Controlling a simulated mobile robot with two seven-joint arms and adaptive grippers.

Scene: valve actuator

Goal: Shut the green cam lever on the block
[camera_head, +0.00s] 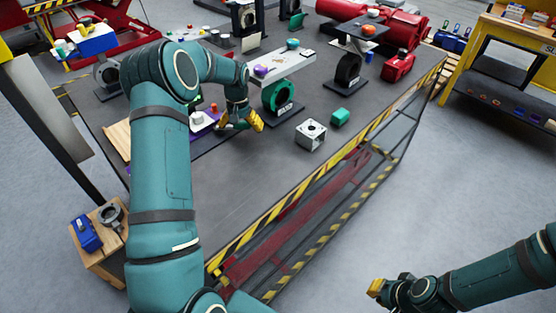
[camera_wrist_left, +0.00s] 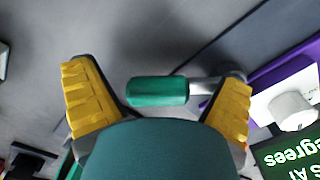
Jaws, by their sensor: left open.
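A green cylindrical handle (camera_wrist_left: 158,92) on a grey rod shows in the left wrist view; it looks like the cam lever. Its rod runs right toward a purple-edged block (camera_wrist_left: 262,78) with a white knob. My left gripper (camera_wrist_left: 158,105) is open, with one yellow finger on each side of the handle; I cannot tell whether either touches it. In the head view, my left gripper (camera_head: 240,122) is low over the table, just right of the purple block (camera_head: 203,121), and hides the lever. My right gripper (camera_head: 376,288) is off the table at lower right, its opening unclear.
The table's striped front edge (camera_head: 300,185) is near; the front tabletop is clear.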

